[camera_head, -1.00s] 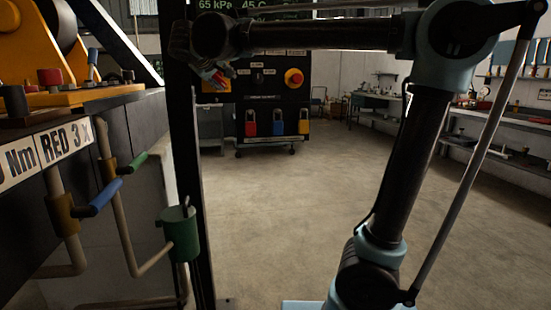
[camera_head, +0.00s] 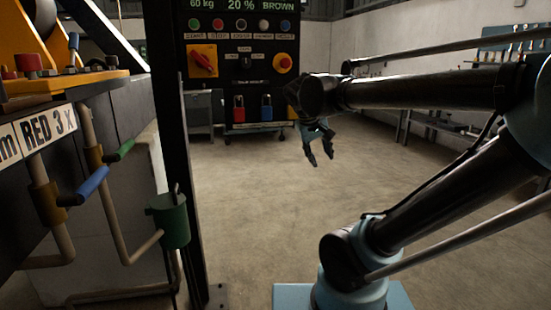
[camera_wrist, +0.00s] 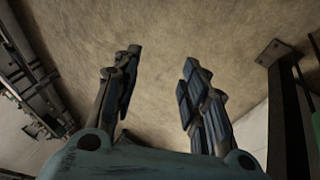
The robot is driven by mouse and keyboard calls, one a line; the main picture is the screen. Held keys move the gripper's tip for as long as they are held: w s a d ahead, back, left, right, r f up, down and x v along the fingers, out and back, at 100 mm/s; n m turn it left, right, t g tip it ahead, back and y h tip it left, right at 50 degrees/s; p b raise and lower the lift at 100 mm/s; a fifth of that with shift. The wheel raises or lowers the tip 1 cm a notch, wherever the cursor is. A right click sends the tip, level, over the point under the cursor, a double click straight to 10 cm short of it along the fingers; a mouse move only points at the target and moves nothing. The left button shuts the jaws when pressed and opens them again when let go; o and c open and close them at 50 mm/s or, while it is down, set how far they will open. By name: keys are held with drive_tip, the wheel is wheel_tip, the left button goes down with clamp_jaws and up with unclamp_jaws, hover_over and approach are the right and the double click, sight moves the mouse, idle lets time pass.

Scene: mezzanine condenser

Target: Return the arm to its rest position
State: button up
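My gripper (camera_head: 319,155) hangs from the end of my arm over the open floor, pointing down, just in front of the control panel in the head view. In the wrist view my gripper (camera_wrist: 158,85) has its two fingers well apart, with only bare floor between them. Nothing is held. My arm reaches in from the right, with its upper link nearly level and its lower link slanting down to the base.
The control panel (camera_head: 245,75) with buttons, a red switch and padlocks stands behind a dark post (camera_head: 172,120). At left are pipes with a blue-handled valve (camera_head: 85,187) and a green cup (camera_head: 172,222). The concrete floor (camera_head: 240,190) is clear. A workbench (camera_head: 440,125) lies at right.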

drive_tip(key=s+d+f+m+g+y, duration=0.1)
drive_tip(key=s+d+f+y, duration=0.1)
drive_tip(key=s+f, duration=0.5)
drive_tip(key=s+d+f+m+g+y, duration=0.1)
drive_tip(key=s+d+f+m, duration=0.1)
drive_tip(key=s+f, duration=0.5)
wheel_tip(320, 180, down, 4)
drive_tip(key=shift+s+d+f+g+y, duration=0.2)
drive_tip(key=shift+d+g+y, duration=0.1)
drive_tip(key=shift+g+y, duration=0.1)
drive_tip(key=shift+c, duration=0.8)
